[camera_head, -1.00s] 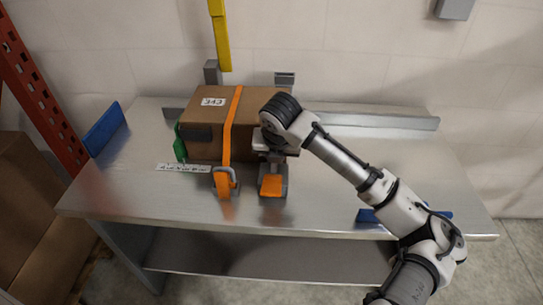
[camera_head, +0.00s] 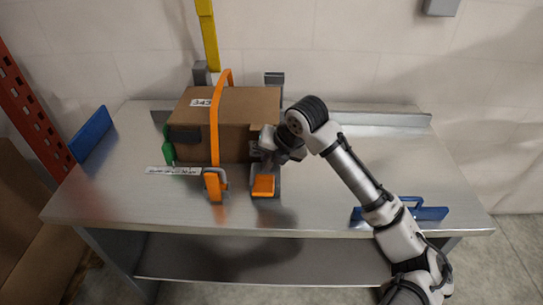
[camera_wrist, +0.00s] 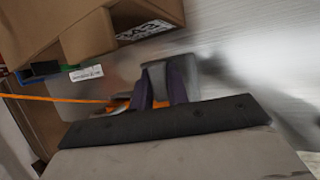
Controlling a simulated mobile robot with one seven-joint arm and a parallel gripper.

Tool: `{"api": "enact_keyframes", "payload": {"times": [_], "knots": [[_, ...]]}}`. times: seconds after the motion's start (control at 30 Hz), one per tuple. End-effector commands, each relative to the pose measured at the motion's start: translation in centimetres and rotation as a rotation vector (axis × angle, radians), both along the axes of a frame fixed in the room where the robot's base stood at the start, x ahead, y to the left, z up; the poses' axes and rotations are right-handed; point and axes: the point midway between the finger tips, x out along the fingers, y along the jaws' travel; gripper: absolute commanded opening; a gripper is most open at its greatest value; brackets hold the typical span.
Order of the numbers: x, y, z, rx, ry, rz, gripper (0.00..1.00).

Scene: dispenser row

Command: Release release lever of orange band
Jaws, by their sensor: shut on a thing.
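The orange band (camera_head: 214,135) runs over the brown carton (camera_head: 250,100) and arches clear above its top. It ends at an orange clasp (camera_head: 214,185) in front of the carton. To the right of it stands a grey buckle with an orange plate (camera_head: 263,186). My gripper (camera_head: 267,160) is at the grey upper part of this buckle, beside the carton's right front corner. In the wrist view, the dark fingers (camera_wrist: 160,95) are shut on a grey piece, which I take to be the release lever (camera_wrist: 172,70). The gripper hides part of the lever.
A green tag (camera_head: 168,150) hangs by the carton's left side, and a white printed strip (camera_head: 173,170) lies in front. The table's right side (camera_head: 420,165) is largely clear.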

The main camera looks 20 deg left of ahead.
Motion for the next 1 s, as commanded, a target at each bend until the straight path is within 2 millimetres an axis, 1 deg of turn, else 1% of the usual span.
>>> {"api": "enact_keyframes", "payload": {"times": [0.03,0.07,0.2,0.23,0.5,0.63,0.77,1.0], "knots": [[0.0,0.0,0.0,0.000,0.002,0.000,0.00],[0.0,0.0,0.0,0.000,0.002,0.000,0.18],[0.0,0.0,0.0,0.000,0.002,0.000,0.36],[0.0,0.0,0.0,0.000,0.002,0.000,0.38],[0.0,0.0,0.0,-0.001,0.001,0.000,0.38],[-0.2,-0.4,0.8,-0.002,-0.001,-0.001,0.38],[-0.9,-1.4,2.7,-0.001,-0.003,-0.001,0.38],[-2.4,-3.7,7.5,-0.001,-0.004,-0.001,0.38]]}}
